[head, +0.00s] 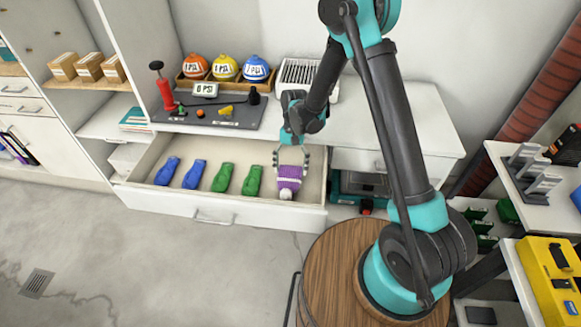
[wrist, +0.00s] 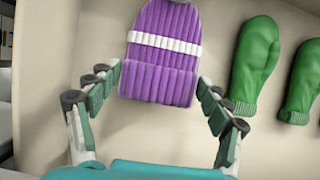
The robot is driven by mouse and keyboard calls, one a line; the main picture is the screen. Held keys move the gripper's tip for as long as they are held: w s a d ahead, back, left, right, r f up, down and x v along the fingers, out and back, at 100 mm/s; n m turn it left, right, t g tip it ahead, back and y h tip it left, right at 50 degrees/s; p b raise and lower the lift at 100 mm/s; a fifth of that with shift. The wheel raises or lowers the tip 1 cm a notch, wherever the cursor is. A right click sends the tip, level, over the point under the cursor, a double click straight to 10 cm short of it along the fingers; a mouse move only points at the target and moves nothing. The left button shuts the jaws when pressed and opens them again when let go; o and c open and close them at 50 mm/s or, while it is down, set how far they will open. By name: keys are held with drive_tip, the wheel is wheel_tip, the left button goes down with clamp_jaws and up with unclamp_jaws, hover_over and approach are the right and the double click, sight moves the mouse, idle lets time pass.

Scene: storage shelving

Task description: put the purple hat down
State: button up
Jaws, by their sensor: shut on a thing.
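The purple knitted hat (head: 289,183) with a white stripe and pale pompom is at the right end of the open drawer (head: 213,205). My gripper (head: 290,158) is shut on the hat, with a finger on each side of it. In the wrist view the hat (wrist: 160,72) shows between the fingers of my gripper (wrist: 159,82), its ribbed brim toward me. I cannot tell whether the hat touches the drawer floor or hangs just above it.
Green mittens (head: 224,177) and blue mittens (head: 194,173) lie in a row left of the hat. A drawer wall is close right of the hat.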

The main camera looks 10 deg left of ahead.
drive_tip(key=shift+f, duration=0.25)
drive_tip(key=o, duration=1.3)
drive_tip(key=shift+c, duration=0.2)
drive_tip(key=shift+r, duration=0.5)
drive_tip(key=v, duration=1.2)
drive_tip(key=shift+r, duration=0.2)
